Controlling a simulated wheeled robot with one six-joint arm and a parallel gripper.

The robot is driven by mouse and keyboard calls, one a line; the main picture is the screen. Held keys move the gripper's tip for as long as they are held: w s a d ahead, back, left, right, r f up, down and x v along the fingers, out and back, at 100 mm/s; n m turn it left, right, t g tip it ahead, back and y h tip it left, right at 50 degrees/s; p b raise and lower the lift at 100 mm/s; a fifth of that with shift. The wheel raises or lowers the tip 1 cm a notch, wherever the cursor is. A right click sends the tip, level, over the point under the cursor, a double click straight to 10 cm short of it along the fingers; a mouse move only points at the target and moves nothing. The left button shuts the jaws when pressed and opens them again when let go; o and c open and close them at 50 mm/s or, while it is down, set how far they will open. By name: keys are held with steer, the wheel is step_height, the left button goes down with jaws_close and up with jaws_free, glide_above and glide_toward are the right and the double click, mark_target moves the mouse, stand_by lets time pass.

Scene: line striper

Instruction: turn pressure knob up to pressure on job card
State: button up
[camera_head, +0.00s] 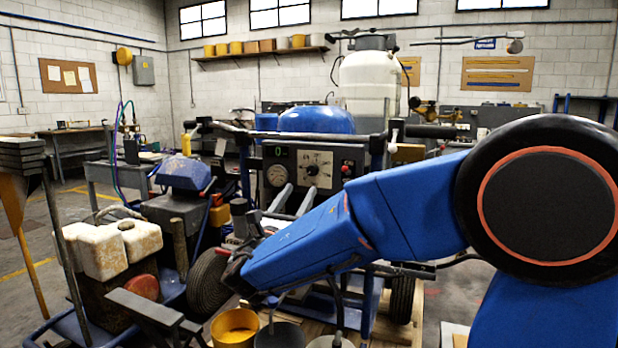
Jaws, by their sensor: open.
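The control panel (293,158) of the line striper faces me near the middle. It has a round pressure gauge (277,175) at left, whose reading is too small to make out. Right of it a dark knob (312,170) sits on a pale marked plate. My gripper (301,188) is open, its two grey fingers pointing up toward the panel, below and left of the knob. No finger is clearly closed on the knob, and I cannot tell whether one touches it. My blue arm reaches in from the right. I cannot make out the job card.
A red button (346,169) is at the panel's right side. A blue rounded cover (317,120) and a large white tank (368,85) stand behind.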

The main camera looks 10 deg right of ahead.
mark_target(311, 172)
steer(key=x, duration=0.8)
steer(key=shift+w+d+r, duration=0.1)
steer(key=shift+w+d, duration=0.1)
steer(key=c, duration=1.1)
